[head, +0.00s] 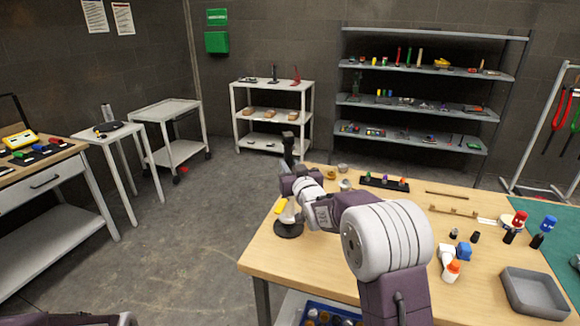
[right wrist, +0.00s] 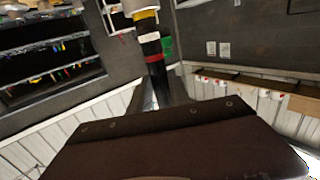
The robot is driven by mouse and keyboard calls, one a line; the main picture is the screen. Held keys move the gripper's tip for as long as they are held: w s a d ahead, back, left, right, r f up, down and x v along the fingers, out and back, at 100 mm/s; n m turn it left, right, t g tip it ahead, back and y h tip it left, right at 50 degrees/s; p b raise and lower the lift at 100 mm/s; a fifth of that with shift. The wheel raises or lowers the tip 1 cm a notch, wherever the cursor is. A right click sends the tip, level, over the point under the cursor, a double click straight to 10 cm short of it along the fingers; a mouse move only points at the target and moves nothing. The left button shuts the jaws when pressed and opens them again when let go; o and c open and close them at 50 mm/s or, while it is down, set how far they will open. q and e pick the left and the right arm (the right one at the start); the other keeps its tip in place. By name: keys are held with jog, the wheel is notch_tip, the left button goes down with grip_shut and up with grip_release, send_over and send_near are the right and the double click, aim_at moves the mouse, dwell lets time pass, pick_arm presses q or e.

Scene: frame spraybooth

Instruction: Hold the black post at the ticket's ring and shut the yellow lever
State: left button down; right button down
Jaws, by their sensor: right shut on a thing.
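The black post (head: 288,146) stands upright on a round dark base (head: 288,230) at the table's left corner. In the right wrist view, the post (right wrist: 155,72) carries yellow, white and red rings. My right gripper (head: 290,183) is shut on the post partway up, below its top. I cannot make out the ticket. My left gripper is out of view.
The wooden table (head: 330,262) holds small round pieces, a dark rack (head: 384,184), several bottles and a grey tray (head: 533,292) to the right. A blue crate (head: 322,317) sits below the front edge. The floor left of the table is clear.

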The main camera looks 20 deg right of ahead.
jog(key=shift+f+b, duration=2.95)
jog(key=shift+f, duration=0.1)
jog(key=c, duration=1.1)
grip_release()
jog(key=shift+c, duration=0.2)
jog(key=shift+s, duration=0.15)
jog(key=s+b, duration=0.1)
jog(key=s, duration=0.8)
jog(key=shift+r, duration=0.15)
jog(key=shift+d, duration=0.1)
